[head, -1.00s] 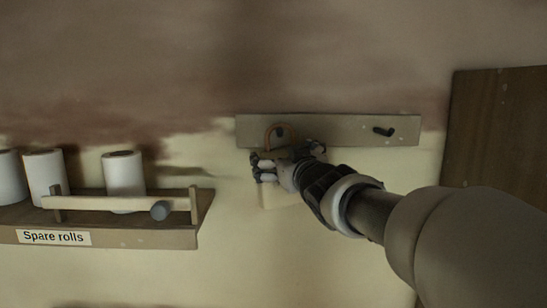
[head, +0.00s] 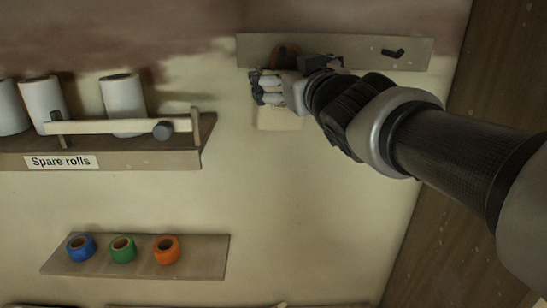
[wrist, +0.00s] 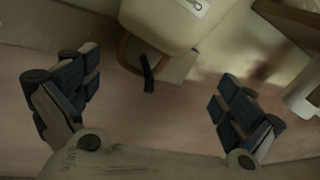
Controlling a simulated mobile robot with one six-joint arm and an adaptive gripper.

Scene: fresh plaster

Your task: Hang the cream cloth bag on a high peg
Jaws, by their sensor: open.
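The cream cloth bag (head: 280,119) is against the wall below the left end of the peg board (head: 359,47). Its brown handle (head: 283,50) loops up at the board's left peg, partly hidden by my gripper (head: 260,87). In the wrist view the bag (wrist: 160,22) shows a white label, and the dark peg (wrist: 147,75) passes across the handle loop (wrist: 124,52). My gripper (wrist: 157,85) is open, with its fingers wide apart and apart from the bag and handle. The right peg (head: 393,53) is bare.
A shelf labelled "Spare rolls" (head: 190,157) holds white rolls (head: 122,96) behind a front rail at left. A lower shelf (head: 205,262) bears blue, green and orange tape rolls (head: 166,249). A dark wooden panel (head: 440,215) stands at right. The wall below the bag is clear.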

